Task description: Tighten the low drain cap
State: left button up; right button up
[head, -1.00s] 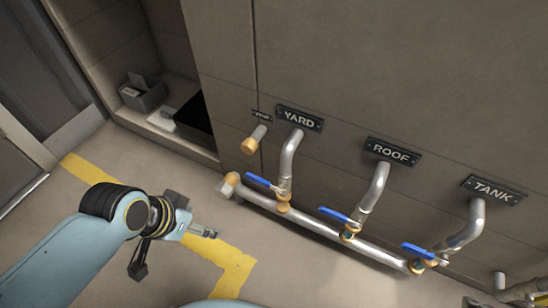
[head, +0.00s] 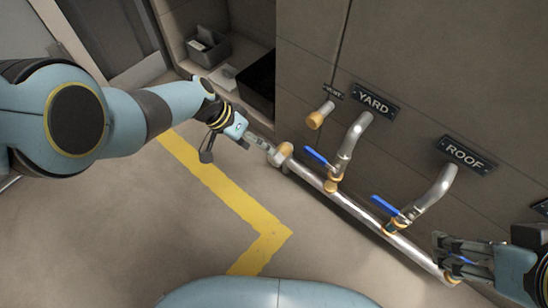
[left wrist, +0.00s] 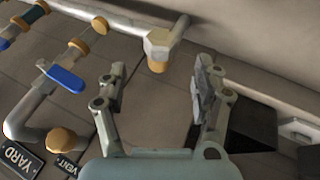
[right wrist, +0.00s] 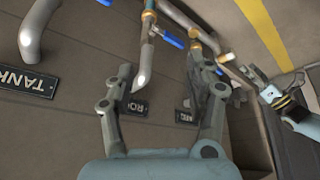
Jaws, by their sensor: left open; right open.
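The low drain cap looks to be the brass piece (head: 286,150) by a pale fitting at the left end of the low pipe. In the left wrist view the brass cap (left wrist: 157,66) points toward my gripper, lined up between the fingertips. My left gripper (head: 262,142) is open with its fingertips close to the cap. I cannot tell whether they touch it. My right gripper (head: 442,256) is open and empty near the right part of the low pipe. In the right wrist view, the roof pipe (right wrist: 144,70) shows between its fingers.
The low pipe (head: 312,178) has blue valve levers (head: 319,157) under the YARD (head: 375,101) and ROOF (head: 464,154) signs. A brass vent cap (head: 316,120) sits above. A grey bin (head: 208,47) stands in the alcove. Floor beside the yellow line (head: 215,190) is clear.

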aim_at(269, 156)
pick_arm(q)
jog(key=b+x, duration=0.4)
jog(key=x, duration=0.2)
jog(key=shift+f, duration=0.4)
pick_arm(e)
notch_tip(269, 156, down, 6)
jog(key=t, duration=0.6)
pick_arm(q)
jog(key=shift+b+x, duration=0.95)
jog(key=shift+x, duration=0.1)
jog(key=shift+d, duration=0.15)
pick_arm(e)
jog(key=w+a+r+t+y, duration=0.1)
jog(key=w+r+t, duration=0.2)
jog(key=r, duration=0.1)
jog(key=shift+w+r+n, duration=0.3)
jog(key=shift+w+r, duration=0.05)
jog(key=shift+w, duration=0.05)
pick_arm(q)
jog(key=shift+c, duration=0.4)
jog(key=c, duration=1.1)
jog(key=shift+t+y+p, duration=0.3)
jog(key=shift+y+p, duration=0.2)
jog(key=shift+y, duration=0.2)
pick_arm(e)
jog(key=s+f+g, duration=0.2)
jog(key=s+f, duration=0.2)
jog(key=shift+s+d+f+h, duration=0.25)
jog(key=shift+f+h, duration=0.05)
